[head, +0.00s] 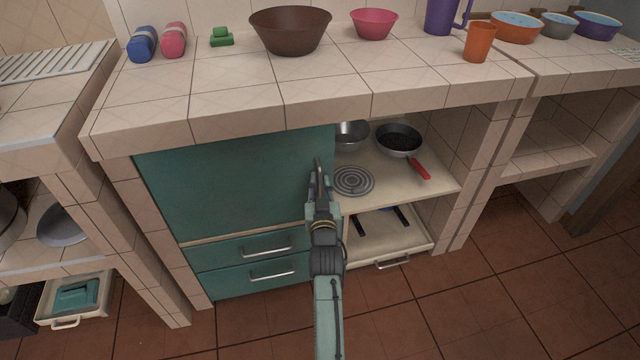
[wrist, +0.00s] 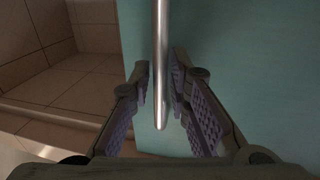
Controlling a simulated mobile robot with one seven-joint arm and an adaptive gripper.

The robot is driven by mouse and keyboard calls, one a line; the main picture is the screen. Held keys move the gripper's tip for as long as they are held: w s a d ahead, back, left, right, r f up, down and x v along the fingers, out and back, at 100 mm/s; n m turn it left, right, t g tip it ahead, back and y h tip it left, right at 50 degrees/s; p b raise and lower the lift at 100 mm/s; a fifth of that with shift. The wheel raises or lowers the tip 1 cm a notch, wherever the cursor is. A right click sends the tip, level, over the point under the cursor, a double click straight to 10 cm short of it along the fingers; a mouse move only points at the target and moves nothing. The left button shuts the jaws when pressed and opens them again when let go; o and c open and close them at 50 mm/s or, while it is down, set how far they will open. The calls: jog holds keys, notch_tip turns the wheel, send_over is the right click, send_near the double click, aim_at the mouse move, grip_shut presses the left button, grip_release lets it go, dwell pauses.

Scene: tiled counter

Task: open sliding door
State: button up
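The teal sliding door (head: 225,185) covers the left part of the cabinet under the tiled counter. It also fills much of the wrist view (wrist: 245,60). A vertical metal bar handle (wrist: 160,40) runs down the door near its edge. My gripper (head: 319,190) is at the right edge of the door in the head view and hides most of the handle there. In the wrist view my gripper (wrist: 160,78) has one finger on each side of the handle, with narrow gaps, so it is open around the bar.
Right of the door, the open shelf holds a pan with a red handle (head: 400,140), a metal pot (head: 351,135) and a round coiled item (head: 352,181). Two teal drawers (head: 250,250) sit below the door. Bowls, including a brown one (head: 290,32), stand on the counter (head: 225,85).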

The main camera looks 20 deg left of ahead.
grip_shut()
dwell(0.4)
jog(key=shift+w, duration=0.15)
